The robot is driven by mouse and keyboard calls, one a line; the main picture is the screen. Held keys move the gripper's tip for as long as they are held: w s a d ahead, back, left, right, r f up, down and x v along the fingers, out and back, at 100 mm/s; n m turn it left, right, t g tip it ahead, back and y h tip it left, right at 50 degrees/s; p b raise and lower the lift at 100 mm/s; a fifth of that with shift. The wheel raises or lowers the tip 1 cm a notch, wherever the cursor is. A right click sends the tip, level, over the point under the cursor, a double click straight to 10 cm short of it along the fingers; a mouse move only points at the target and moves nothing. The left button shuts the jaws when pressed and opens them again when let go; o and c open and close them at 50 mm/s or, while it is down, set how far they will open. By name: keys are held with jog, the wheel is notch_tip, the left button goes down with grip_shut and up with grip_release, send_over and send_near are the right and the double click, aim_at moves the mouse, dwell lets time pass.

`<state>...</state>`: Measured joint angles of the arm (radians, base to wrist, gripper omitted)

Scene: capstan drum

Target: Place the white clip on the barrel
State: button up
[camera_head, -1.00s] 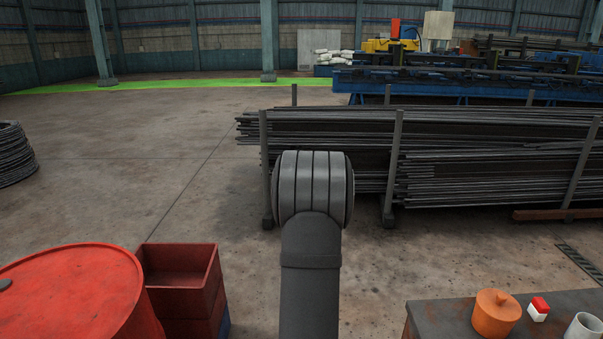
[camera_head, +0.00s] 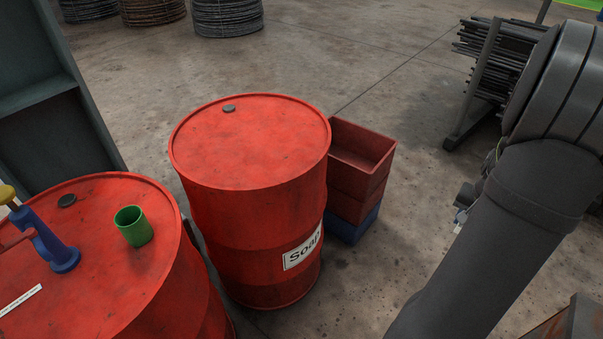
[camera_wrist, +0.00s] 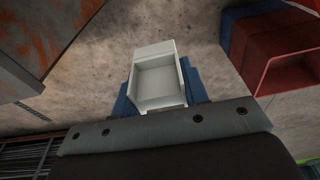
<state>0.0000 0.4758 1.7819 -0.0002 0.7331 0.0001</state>
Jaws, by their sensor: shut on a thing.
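The white clip (camera_wrist: 157,80) shows in the wrist view as a pale, box-like piece with a recessed face. My gripper (camera_wrist: 160,90) is shut on it, with blue finger parts showing on both sides. In the head view, a red barrel (camera_head: 250,150) with a "Soap" label stands upright in the middle; its top holds only a small dark cap. A second red barrel (camera_head: 95,270) stands at the lower left. My gripper (camera_head: 465,195) is partly hidden behind my arm at the right, apart from both barrels. The clip is not clear there.
A green cup (camera_head: 133,226) and a blue tool (camera_head: 52,243) stand on the left barrel. Stacked red crates (camera_head: 362,165) with a blue one (camera_head: 352,225) below stand right of the Soap barrel. A metal rack (camera_head: 485,75) is at the upper right. Floor between is open.

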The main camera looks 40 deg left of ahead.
notch_tip(320, 180, up, 23)
jog(key=a+n, duration=0.5)
jog(key=a, duration=2)
jog(key=s+a+n, duration=0.1)
jog(key=s+a, duration=0.3)
jog(key=a, duration=0.4)
jog(key=s+a+n+y, duration=0.15)
jog(key=s+a, duration=0.25)
jog(key=a, duration=0.4)
jog(key=s+a+n, duration=0.2)
jog(key=s+a, duration=0.2)
jog(key=a, duration=0.3)
jog(key=s+a+n+g, duration=0.1)
jog(key=s+a+n, duration=0.1)
jog(key=s+a, duration=0.8)
jog(key=s+a+n, duration=0.3)
jog(key=s+a, duration=0.3)
jog(key=s, duration=0.8)
jog(key=s+a+n, duration=0.2)
jog(key=s, duration=1.2)
jog(key=s+a+n, duration=0.2)
jog(key=s, duration=1.1)
jog(key=shift+m+g, duration=0.25)
jog(key=shift+g, duration=0.15)
notch_tip(320, 180, down, 18)
jog(key=shift+w+a+f, duration=0.1)
jog(key=shift+w+f, duration=0.05)
jog(key=shift+f, duration=2.6)
